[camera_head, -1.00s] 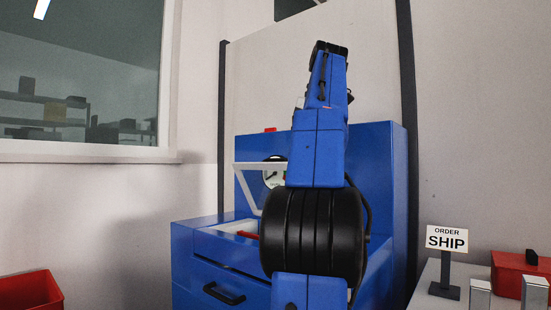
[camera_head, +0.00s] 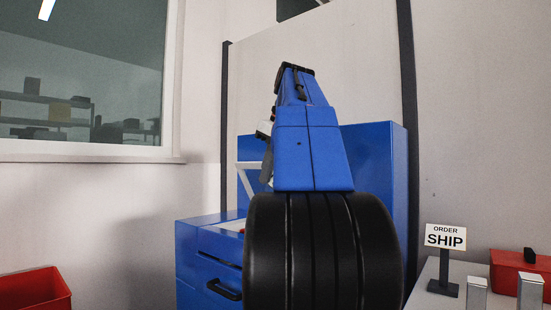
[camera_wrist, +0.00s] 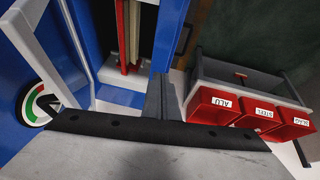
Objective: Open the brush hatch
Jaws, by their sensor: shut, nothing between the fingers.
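The blue machine (camera_head: 375,150) stands ahead with a pale-framed hatch (camera_head: 247,180) on it. The hatch frame is raised and tilted, partly hidden behind my arm. In the wrist view the pale frame (camera_wrist: 36,58) runs along the left, close to a round dial with green and red bands. An opening beside it holds a red strip and a tan strip (camera_wrist: 133,35). My gripper (camera_wrist: 164,92) is shut and empty, its fingers to the right of the frame. I cannot tell whether they touch any part of the machine. In the head view my arm hides most of the gripper.
The machine's front has a drawer with a black handle (camera_head: 224,290). A grey rack (camera_wrist: 245,78) holds red bins labelled ALU, STEEL and SLAG. A red bin (camera_head: 35,290) is at lower left. An ORDER SHIP sign (camera_head: 445,237) stands on a bench at right.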

